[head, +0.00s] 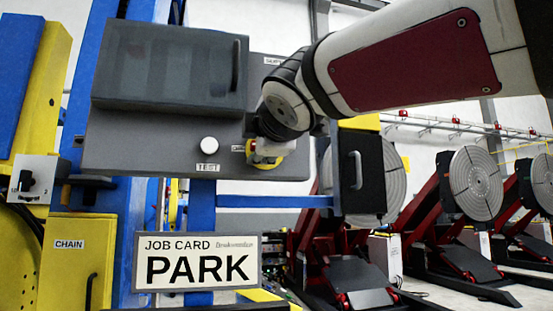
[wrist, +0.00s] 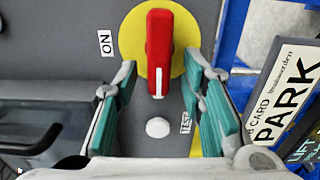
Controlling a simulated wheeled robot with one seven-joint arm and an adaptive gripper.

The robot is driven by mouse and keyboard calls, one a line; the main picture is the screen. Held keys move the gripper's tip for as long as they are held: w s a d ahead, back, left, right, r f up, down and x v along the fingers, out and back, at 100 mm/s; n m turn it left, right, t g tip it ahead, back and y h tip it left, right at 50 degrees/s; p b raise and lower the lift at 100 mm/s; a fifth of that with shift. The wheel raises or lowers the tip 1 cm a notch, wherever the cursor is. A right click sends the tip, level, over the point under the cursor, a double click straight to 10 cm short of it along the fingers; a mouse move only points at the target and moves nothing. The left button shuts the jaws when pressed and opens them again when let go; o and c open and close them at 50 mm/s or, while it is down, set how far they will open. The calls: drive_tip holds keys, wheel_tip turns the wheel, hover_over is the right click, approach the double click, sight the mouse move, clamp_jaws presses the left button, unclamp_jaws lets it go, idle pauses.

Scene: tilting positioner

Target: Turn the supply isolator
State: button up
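The supply isolator is a red handle (wrist: 158,50) on a round yellow plate (wrist: 190,38) in the wrist view. The handle lies lengthwise in that picture, with its white mark at the end towards the white TEST button (wrist: 158,127). An ON label (wrist: 105,43) is left of the plate. My gripper (wrist: 162,70) is open, its teal-padded fingers either side of the handle's lower end with gaps showing. In the head view, the yellow plate (head: 262,163) is on the grey panel, and my wrist and gripper hide most of the isolator.
The grey panel (head: 130,155) carries a dark box with a handle (head: 170,70) and the TEST button (head: 209,145). A JOB CARD sign reading PARK (head: 197,262) stands below. A two-position switch (head: 30,180) and yellow CHAIN box (head: 75,260) are at left. Red positioners (head: 440,200) stand behind, right.

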drive_tip(key=v, duration=1.2)
idle(0.3)
